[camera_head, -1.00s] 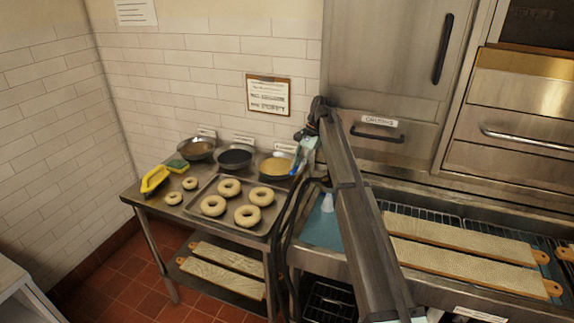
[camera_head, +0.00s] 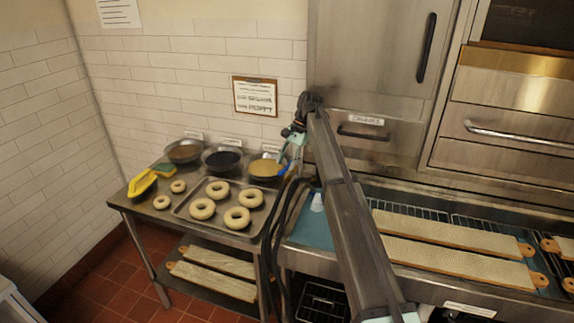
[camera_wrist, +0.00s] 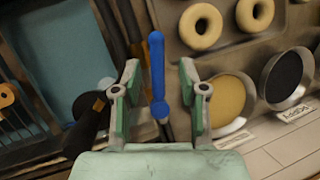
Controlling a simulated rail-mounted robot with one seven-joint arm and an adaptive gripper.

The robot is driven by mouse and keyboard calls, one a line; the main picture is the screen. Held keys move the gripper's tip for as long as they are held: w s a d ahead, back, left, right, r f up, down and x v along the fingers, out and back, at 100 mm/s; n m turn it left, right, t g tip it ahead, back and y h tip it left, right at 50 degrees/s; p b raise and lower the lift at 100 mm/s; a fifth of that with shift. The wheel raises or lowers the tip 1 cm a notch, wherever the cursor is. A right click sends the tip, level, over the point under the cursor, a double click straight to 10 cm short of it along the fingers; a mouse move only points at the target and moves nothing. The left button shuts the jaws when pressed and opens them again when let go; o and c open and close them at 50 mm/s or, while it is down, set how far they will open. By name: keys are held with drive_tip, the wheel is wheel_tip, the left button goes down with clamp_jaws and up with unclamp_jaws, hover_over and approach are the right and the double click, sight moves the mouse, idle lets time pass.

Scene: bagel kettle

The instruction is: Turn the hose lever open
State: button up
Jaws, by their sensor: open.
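The blue hose lever (camera_wrist: 157,75) stands between the two fingers of my gripper (camera_wrist: 160,88) in the wrist view, with a gap on each side. Its lower end joins a dark hose part beneath. In the head view my gripper (camera_head: 293,152) is by the back wall beside the yellow-filled bowl, and a bit of the blue lever (camera_head: 285,169) shows below it. The gripper is open and holds nothing. The lower part of the lever's mount is hidden by my gripper in the wrist view.
Bowls with dark (camera_head: 222,160) and yellow (camera_head: 267,169) contents stand along the wall. A tray (camera_head: 183,211) of bagels lies in front. Dark hoses (camera_head: 270,245) hang at the table's right edge. Long boards (camera_head: 450,233) lie on the right counter, below steel doors.

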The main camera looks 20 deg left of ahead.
sight(287, 168)
wheel_tip(287, 168, up, 8)
drive_tip(key=shift+r, duration=0.2)
drive_tip(key=shift+c, duration=0.3)
